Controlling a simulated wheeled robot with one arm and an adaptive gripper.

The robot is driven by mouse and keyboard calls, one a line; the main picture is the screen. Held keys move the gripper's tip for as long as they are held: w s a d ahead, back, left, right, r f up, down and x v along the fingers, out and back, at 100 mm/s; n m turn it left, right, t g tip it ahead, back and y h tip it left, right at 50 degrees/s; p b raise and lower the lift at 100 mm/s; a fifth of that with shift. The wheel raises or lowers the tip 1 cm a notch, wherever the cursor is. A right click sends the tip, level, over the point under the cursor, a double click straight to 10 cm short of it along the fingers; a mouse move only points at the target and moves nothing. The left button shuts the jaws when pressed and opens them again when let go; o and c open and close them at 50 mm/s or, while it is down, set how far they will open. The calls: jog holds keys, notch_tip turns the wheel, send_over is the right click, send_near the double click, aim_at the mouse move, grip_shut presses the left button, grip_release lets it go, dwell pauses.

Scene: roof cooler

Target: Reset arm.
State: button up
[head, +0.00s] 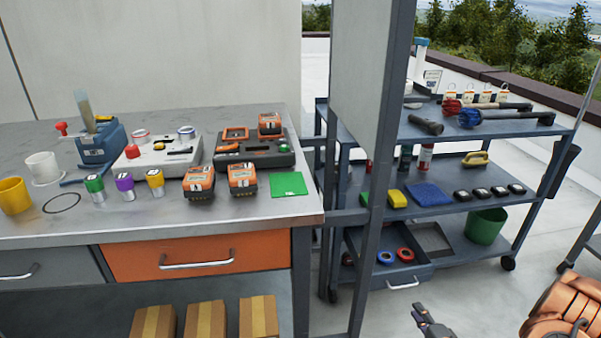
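My gripper (432,322) shows at the bottom edge, right of centre, as a small dark shape over the pale floor. Only part of it is in the frame, and its fingers are too small to tell open from shut. Nothing is seen held in it. It is in front of the shelf cart (455,262) and to the right of the steel workbench (200,226), apart from both in the picture.
A grey post (383,180) stands between bench and cart. The bench holds orange battery packs (199,183), a green square (288,184), cups and a blue device (97,143). The cart holds brushes, a sponge and a green bucket (485,226). Floor near my gripper is clear.

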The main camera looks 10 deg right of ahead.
jog(key=s+a+r+n+g+h+p, duration=0.1)
jog(key=a+r+n+g+p, duration=0.45)
jog(key=r, duration=1.05)
jog(key=s+a+r+n+g+p, duration=0.1)
jog(key=a+r+n+g+p, duration=0.1)
jog(key=r+n+g+p, duration=0.85)
jog(key=s+a+r+n+y+p, duration=0.1)
jog(key=s+a+r+p, duration=0.4)
jog(key=s+a+r, duration=0.6)
jog(key=s+a+r+n+g+y+p, duration=0.1)
jog(key=s+a+r+n+p, duration=0.1)
jog(key=s+a+r+p, duration=0.4)
jog(key=s+a+r, duration=0.2)
jog(key=r, duration=0.4)
jog(key=s+a+r, duration=0.3)
jog(key=r, duration=0.3)
jog(key=shift+s+r, duration=0.15)
jog(key=shift+s, duration=0.2)
